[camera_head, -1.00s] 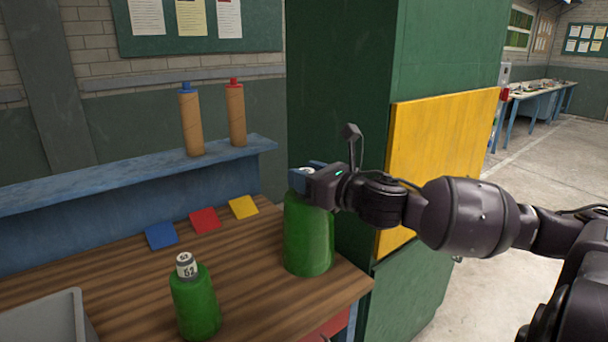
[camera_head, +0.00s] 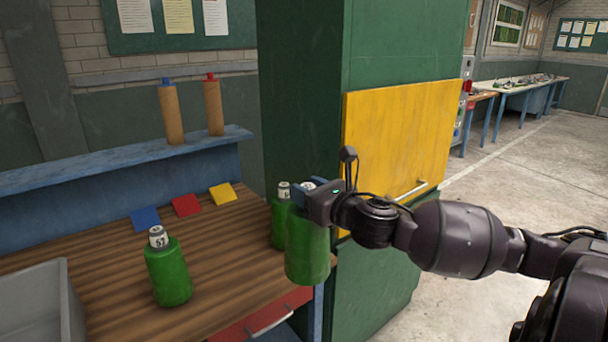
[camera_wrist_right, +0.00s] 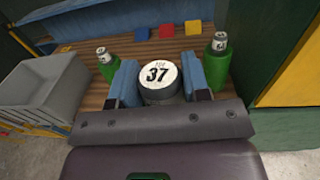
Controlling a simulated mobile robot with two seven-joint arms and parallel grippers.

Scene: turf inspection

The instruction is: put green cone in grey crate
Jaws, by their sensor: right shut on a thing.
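My right gripper (camera_head: 309,188) is shut on the top of a green cone (camera_head: 307,252) and holds it upright near the workbench's right corner. Its white top reads 37 in the right wrist view (camera_wrist_right: 158,75), between the two blue fingers. A second green cone (camera_head: 280,225) stands just behind the held one and is partly hidden by it. A third green cone (camera_head: 168,274) with a numbered white top stands alone on the left of the bench. The grey crate (camera_head: 68,305) is at the lower left, cut off by the frame. It also shows in the right wrist view (camera_wrist_right: 60,108), looking empty. My left gripper is not in view.
The wooden bench (camera_head: 105,300) has blue (camera_head: 145,218), red (camera_head: 186,205) and yellow (camera_head: 222,194) squares at the back. A blue shelf (camera_head: 110,165) holds two brown tubes. A green cabinet (camera_head: 300,85) with a yellow panel (camera_head: 400,140) stands close on the right.

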